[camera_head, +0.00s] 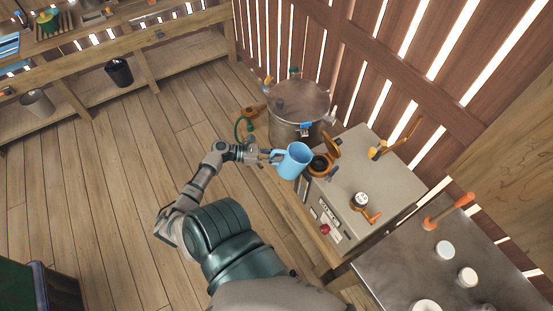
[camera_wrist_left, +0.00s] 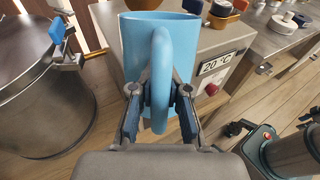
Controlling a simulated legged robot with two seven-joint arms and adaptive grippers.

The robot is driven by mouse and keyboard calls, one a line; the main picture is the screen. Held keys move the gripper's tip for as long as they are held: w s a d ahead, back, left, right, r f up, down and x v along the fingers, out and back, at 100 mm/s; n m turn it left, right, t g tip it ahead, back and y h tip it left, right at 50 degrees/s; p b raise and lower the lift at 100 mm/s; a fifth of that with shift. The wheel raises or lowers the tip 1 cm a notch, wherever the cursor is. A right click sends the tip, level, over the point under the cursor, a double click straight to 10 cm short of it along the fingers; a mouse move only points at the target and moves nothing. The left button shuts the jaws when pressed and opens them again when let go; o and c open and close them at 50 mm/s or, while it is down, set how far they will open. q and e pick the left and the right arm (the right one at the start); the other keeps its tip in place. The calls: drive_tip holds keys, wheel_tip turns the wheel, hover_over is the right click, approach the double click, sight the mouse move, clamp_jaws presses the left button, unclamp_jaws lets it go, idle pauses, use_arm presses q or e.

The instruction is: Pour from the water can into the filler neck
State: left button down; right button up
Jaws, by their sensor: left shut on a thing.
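The light blue water can (camera_head: 297,160) is a mug-like vessel with a side handle. My left gripper (camera_head: 268,156) is shut on its handle; the left wrist view shows the gripper's fingers (camera_wrist_left: 160,98) on both sides of the handle of the can (camera_wrist_left: 133,55). The can is held in the air, somewhat tilted in the head view. The can's contents are hidden. My right gripper is not in view.
A large metal pot (camera_head: 299,103) stands behind the can. The grey box (camera_head: 368,178) has a dial, a red button and a display. A metal-topped table (camera_head: 450,265) with white knobs is at lower right. Open wooden floor (camera_head: 110,190) lies left.

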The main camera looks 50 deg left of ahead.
use_arm(q)
drive_tip(key=shift+w+d+h, duration=0.15)
drive_tip(key=shift+w+h, duration=0.05)
drive_tip(key=shift+h, duration=0.2)
drive_tip(key=shift+d+r, duration=0.15)
drive_tip(key=shift+d, duration=0.05)
